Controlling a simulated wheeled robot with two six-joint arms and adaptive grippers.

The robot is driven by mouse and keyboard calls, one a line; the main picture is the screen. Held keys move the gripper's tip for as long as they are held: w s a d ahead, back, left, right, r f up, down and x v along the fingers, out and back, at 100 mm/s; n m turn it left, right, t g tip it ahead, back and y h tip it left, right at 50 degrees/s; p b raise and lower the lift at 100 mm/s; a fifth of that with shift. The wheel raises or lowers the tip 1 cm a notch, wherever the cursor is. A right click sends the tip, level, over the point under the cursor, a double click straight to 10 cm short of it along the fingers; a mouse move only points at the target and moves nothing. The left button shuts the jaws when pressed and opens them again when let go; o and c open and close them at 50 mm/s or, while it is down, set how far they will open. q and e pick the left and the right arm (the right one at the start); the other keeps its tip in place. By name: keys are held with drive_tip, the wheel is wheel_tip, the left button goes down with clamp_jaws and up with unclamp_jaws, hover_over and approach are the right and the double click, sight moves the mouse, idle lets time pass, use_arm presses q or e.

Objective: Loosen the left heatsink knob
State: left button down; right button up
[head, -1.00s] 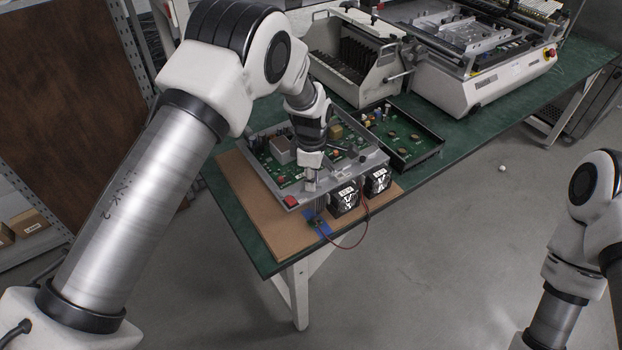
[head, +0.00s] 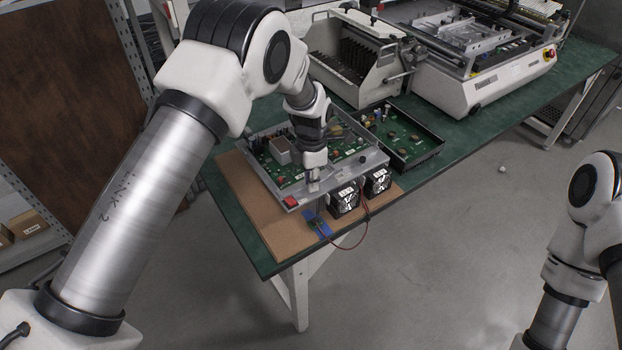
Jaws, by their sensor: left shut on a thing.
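My left gripper (head: 313,186) points down at the front edge of an open grey metal chassis (head: 350,171) that holds green circuit boards. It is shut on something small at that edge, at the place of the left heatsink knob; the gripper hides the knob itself. Two black heatsink fan blocks with white markings sit at the front of the chassis: the left one (head: 344,200) just right of the gripper, and the right one (head: 377,181) beside it. My right gripper is not in view; only part of my right arm shows at the right edge.
The chassis lies on a brown board (head: 262,215) on the green table (head: 480,130). A red wire (head: 352,246) loops from the fans to a small blue piece (head: 319,228). A black tray (head: 408,140) with a circuit board and large white machines (head: 500,75) stand behind.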

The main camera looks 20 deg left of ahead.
use_arm(q)
drive_tip(key=c, duration=1.1)
unclamp_jaws()
drive_tip(key=shift+w+d+f, duration=0.1)
wheel_tip(320, 180, up, 12)
